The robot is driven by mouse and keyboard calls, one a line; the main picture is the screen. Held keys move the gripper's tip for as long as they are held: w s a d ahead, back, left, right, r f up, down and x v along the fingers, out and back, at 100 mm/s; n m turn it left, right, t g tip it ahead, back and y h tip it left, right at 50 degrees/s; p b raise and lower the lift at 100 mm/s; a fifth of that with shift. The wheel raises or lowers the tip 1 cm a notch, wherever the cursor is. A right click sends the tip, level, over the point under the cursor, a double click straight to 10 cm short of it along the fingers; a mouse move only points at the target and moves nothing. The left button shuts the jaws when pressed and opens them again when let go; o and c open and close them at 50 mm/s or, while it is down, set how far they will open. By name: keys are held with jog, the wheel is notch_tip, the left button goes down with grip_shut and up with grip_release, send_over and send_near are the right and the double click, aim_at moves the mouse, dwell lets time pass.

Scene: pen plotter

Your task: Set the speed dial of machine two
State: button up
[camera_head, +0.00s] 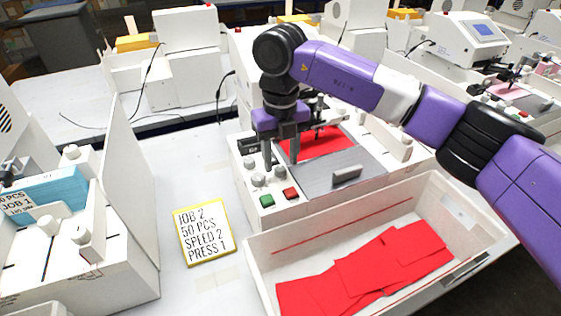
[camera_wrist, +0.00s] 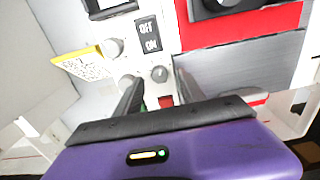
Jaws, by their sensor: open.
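The middle white machine (camera_head: 315,200) has a small group of grey dials on its left front corner. One dial (camera_wrist: 159,74) shows between my fingers in the wrist view; a second dial (camera_wrist: 113,47) and a third dial (camera_wrist: 128,80) lie to its left. Their labels and settings are too small to read. My gripper (camera_head: 279,165) points down over this corner, open and empty; it also shows in the wrist view (camera_wrist: 157,86). I cannot tell whether the fingers touch the dial. A yellow-edged card (camera_head: 204,232) reads JOB 2, 50 PCS, SPEED 2, PRESS 1.
A green button (camera_head: 267,201) and a red button (camera_head: 291,193) sit in front of the dials. An OFF/ON switch (camera_wrist: 149,35) is behind them. A white bin (camera_head: 262,255) with red sheets (camera_head: 370,268) stands in front. Another machine (camera_head: 100,235) is at left.

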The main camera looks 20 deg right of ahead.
jog(key=shift+f, duration=1.05)
grip_shut()
jog(key=shift+n, duration=0.3)
jog(key=n+b, duration=0.2)
jog(key=n, duration=0.2)
jog(key=shift+n+b, duration=0.55)
jog(key=shift+n, duration=1.55)
jog(key=shift+r, duration=0.1)
